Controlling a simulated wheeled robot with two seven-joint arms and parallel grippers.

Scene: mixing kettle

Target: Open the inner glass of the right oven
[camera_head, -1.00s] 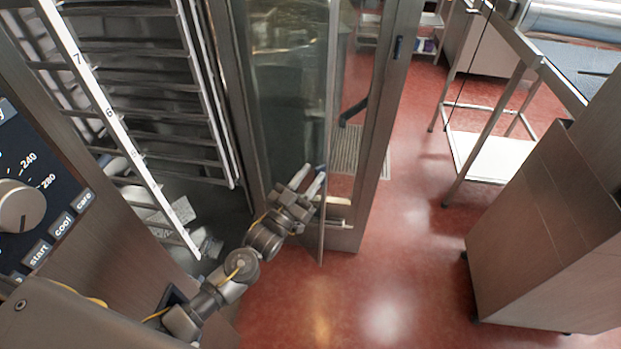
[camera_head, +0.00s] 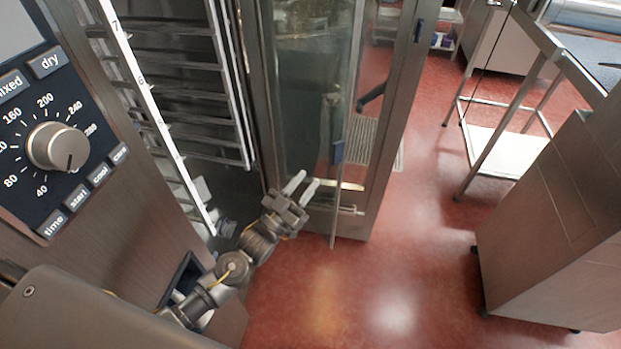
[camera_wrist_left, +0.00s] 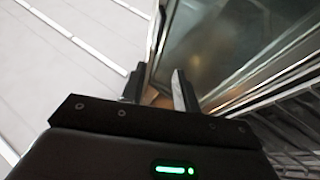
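The right oven's door stands swung out, with a steel frame (camera_head: 397,120). Its inner glass (camera_head: 297,110) has a free edge standing apart from the frame, with a gap between them. A blue latch (camera_head: 338,152) sits on that edge. My left gripper (camera_head: 302,186) is open and empty, its two pale fingers apart, to the left of the latch and low in front of the glass. In the left wrist view, the gripper (camera_wrist_left: 158,88) shows a gap between its fingers, with the glass edge beyond. I cannot tell whether a finger touches the glass. My right gripper is not in view.
The open oven cavity with racks (camera_head: 185,90) lies left of the door. The control panel with a dial (camera_head: 58,147) is at near left. A steel cabinet (camera_head: 550,230) and a table frame stand at right. The red floor (camera_head: 420,220) between is clear.

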